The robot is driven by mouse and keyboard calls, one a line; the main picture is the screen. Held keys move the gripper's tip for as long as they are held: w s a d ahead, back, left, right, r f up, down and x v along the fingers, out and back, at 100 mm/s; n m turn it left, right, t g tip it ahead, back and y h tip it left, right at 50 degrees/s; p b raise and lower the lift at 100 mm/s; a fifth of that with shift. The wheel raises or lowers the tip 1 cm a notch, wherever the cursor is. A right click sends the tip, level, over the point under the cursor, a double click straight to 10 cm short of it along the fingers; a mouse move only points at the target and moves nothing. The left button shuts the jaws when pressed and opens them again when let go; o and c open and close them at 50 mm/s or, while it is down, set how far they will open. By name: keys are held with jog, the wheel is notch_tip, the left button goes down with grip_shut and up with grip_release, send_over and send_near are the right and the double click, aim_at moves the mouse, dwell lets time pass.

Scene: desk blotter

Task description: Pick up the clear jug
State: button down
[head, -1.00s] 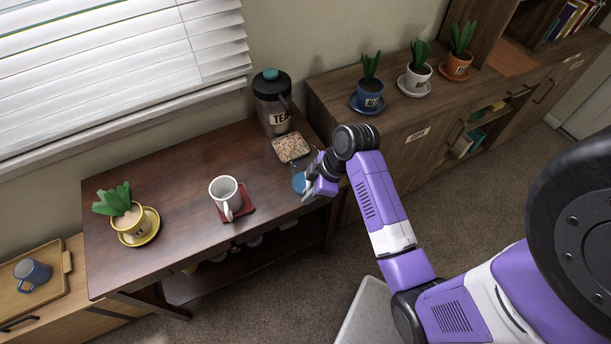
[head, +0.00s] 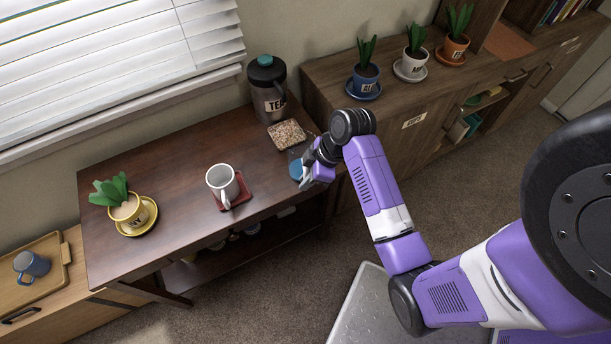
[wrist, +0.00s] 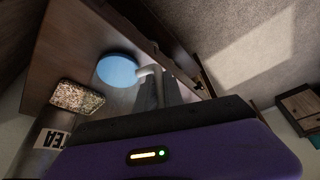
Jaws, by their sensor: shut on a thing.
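The clear jug (head: 297,152) is see-through and hard to make out. Only a faint glassy outline shows at the right end of the dark desk, by my gripper. A blue disc (head: 296,169) shows there, partly behind the gripper, and also in the wrist view (wrist: 117,70). My gripper (head: 305,180) is at the desk's right front edge, shut on the jug. In the wrist view the grey fingers (wrist: 157,88) are close together beside the disc, with a small pale piece at their tips. I cannot tell whether the jug is lifted.
A speckled square mat (head: 287,135) and a dark TEA canister (head: 268,92) stand behind the jug. A white mug (head: 222,182) on a red coaster (head: 243,192) is to the left. A yellow plant pot (head: 133,215) is far left. A sideboard (head: 330,85) with potted plants adjoins at right.

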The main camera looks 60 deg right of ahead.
notch_tip(320, 180, up, 15)
jog(key=p, duration=0.3)
jog(key=shift+f+p, duration=0.15)
jog(key=shift+p, duration=0.25)
notch_tip(320, 180, up, 5)
jog(key=p, duration=0.5)
